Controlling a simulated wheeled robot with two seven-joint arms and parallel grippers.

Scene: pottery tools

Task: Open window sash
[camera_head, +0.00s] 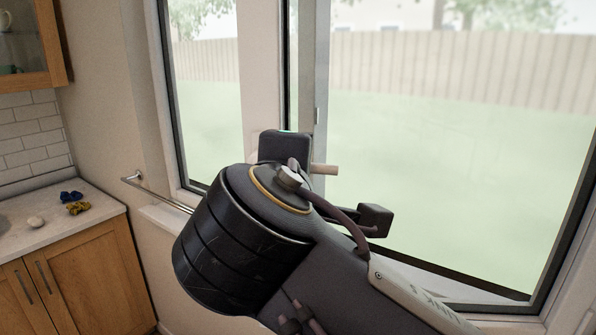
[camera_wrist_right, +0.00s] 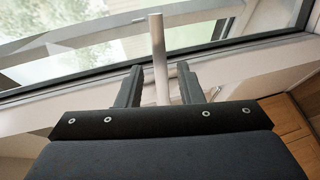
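The window sash (camera_head: 322,75) is a tall pane with a light frame right of the thick white post in the head view. A pale bar-like handle (camera_wrist_right: 157,32) stands upright in the right wrist view, in front of the window frame. My right gripper (camera_wrist_right: 159,68) is open, with one finger on each side of the handle and visible gaps to both. In the head view my right arm comes from the lower right and hides its fingers. A short beige peg (camera_head: 324,169) shows beside the wrist; I cannot tell if it is the handle. My left gripper is out of view.
A worktop (camera_head: 100,190) over wooden cupboards stands at the left, with a small blue item (camera_head: 71,197), a yellow one (camera_head: 78,209) and a pale round one (camera_head: 36,222). A metal rail (camera_head: 158,195) sits on the wall beside the white sill (camera_head: 160,222).

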